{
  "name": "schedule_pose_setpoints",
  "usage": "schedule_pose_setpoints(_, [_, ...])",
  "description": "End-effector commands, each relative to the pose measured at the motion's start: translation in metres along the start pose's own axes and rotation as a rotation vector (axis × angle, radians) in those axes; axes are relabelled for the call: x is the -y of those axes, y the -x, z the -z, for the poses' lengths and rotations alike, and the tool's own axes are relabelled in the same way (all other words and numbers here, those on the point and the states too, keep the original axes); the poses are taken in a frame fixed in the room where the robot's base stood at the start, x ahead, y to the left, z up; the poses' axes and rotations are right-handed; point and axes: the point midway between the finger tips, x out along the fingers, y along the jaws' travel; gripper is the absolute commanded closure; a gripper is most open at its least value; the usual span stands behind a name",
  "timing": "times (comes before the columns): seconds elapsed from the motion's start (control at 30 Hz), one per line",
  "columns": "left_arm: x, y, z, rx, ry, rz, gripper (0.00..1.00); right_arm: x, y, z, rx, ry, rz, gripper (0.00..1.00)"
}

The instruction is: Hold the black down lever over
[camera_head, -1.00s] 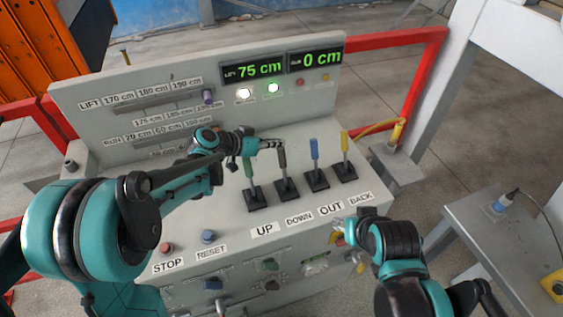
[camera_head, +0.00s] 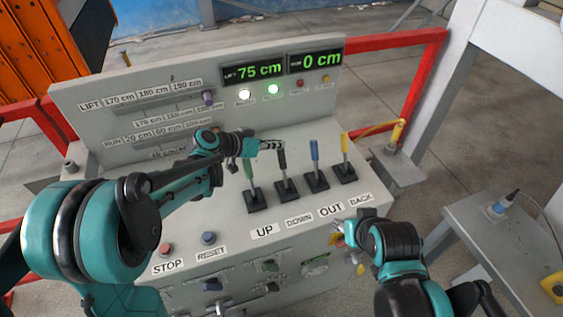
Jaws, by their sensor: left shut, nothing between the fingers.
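The black down lever (camera_head: 284,172) stands on the panel behind the DOWN label (camera_head: 299,220), between the green lever (camera_head: 249,175) and the blue lever (camera_head: 316,160). My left gripper (camera_head: 277,145) is shut and empty, its fingertips at the top of the black lever. They look in contact with it, but I cannot be sure. My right gripper (camera_head: 340,229) is low at the panel's front edge, near the OUT label (camera_head: 331,210); its fingers are too small and partly hidden to judge. The lift display (camera_head: 254,72) reads 75 cm and the run display (camera_head: 316,60) reads 0 cm.
A yellow lever (camera_head: 345,152) stands at the right end of the row. Red STOP (camera_head: 165,249) and blue RESET (camera_head: 208,238) buttons sit at the front left. Red railings (camera_head: 398,38) run behind the panel. A grey table (camera_head: 500,225) stands at the right.

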Motion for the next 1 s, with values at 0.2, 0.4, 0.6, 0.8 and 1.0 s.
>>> schedule_pose_setpoints(0.2, [-0.002, 0.001, 0.0, 0.0, 0.0, 0.0, 1.0, 0.0, 0.001, 0.001, 0.0, 0.0, 0.0, 0.59])
schedule_pose_setpoints(0.4, [-0.012, 0.006, 0.001, 0.0, 0.0, 0.0, 1.0, 0.0, 0.004, 0.003, 0.0, 0.0, 0.0, 0.59])
schedule_pose_setpoints(0.6, [-0.02, 0.009, 0.0, 0.0, 0.0, 0.0, 1.0, 0.0, 0.006, 0.004, 0.0, 0.0, 0.0, 0.59])
schedule_pose_setpoints(0.8, [-0.02, 0.009, 0.0, 0.0, 0.0, 0.0, 1.0, 0.0, 0.006, 0.004, 0.0, 0.0, 0.0, 0.59])
schedule_pose_setpoints(1.0, [-0.022, 0.01, 0.0, 0.0, 0.0, -0.001, 1.0, 0.0, 0.006, 0.004, 0.0, 0.0, 0.0, 0.59])
